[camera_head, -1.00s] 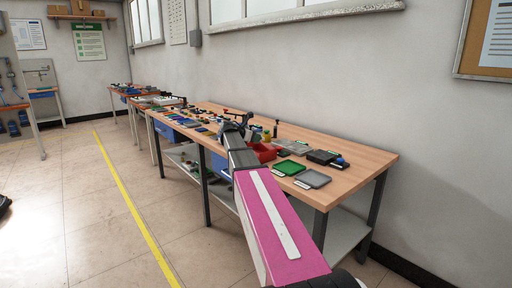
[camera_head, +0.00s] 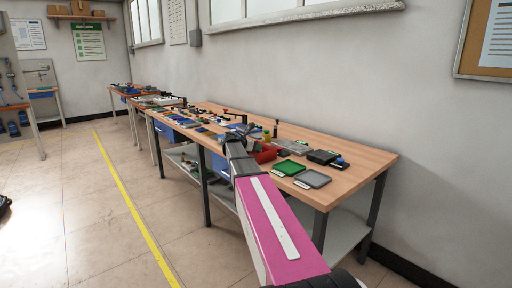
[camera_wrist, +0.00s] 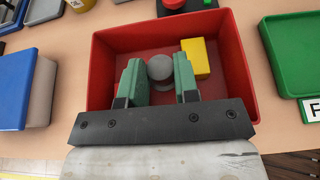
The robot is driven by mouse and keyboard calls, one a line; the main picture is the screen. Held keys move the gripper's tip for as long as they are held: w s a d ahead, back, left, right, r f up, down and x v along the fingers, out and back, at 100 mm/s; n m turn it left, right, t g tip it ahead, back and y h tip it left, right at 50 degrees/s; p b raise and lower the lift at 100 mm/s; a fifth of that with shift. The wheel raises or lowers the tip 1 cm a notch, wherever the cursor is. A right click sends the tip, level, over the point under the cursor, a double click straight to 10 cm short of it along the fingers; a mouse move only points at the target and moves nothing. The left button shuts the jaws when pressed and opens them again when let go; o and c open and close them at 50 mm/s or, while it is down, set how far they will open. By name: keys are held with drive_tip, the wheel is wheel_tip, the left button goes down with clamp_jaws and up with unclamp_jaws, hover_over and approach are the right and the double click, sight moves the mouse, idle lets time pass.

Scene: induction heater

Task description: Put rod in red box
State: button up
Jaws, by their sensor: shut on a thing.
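The red box (camera_wrist: 108,64) fills the middle of the wrist view, with its open top facing the camera. In the head view the red box (camera_head: 266,156) shows only partly behind my arm. My gripper (camera_wrist: 160,80) is over the inside of the box, its green fingers closed on the sides of a grey, round-ended rod (camera_wrist: 160,67). The rod is seen nearly end on. Whether its lower end touches the box floor cannot be told. A yellow block (camera_wrist: 195,58) lies in the box, right of the rod.
A green tray (camera_wrist: 292,62) is right of the box, and a blue bin (camera_wrist: 22,85) is to its left. A red-topped dark object (camera_wrist: 174,4) stands beyond the far wall. In the head view, the wooden table (camera_head: 345,155) holds many other parts.

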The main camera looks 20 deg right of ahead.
drive_tip(key=shift+f, duration=0.35)
drive_tip(key=o, duration=1)
drive_tip(key=shift+s+f, duration=0.1)
drive_tip(key=r+v, duration=0.1)
drive_tip(key=v, duration=1.1)
drive_tip(key=s+a+f+m+g+y, duration=0.1)
drive_tip(key=s+a+f+m+y, duration=0.2)
drive_tip(key=s+f, duration=0.5)
drive_tip(key=s+a+f+m+g+y, duration=0.1)
drive_tip(key=s+f+m+y, duration=0.4)
drive_tip(key=f, duration=0.6)
drive_tip(key=s+a+f+m+g+y, duration=0.1)
drive_tip(key=s+a+f+m+y, duration=0.1)
drive_tip(key=s+a+f+m, duration=0.2)
drive_tip(key=s+a+f+m+g+y, duration=0.1)
drive_tip(key=s+a+f+m, duration=0.3)
drive_tip(key=s+f+m, duration=0.6)
drive_tip(key=s+f+y, duration=0.1)
drive_tip(key=s, duration=0.1)
drive_tip(key=shift+s+a+g+y, duration=0.2)
drive_tip(key=shift+s+g+y, duration=0.1)
drive_tip(key=shift+s+y, duration=0.1)
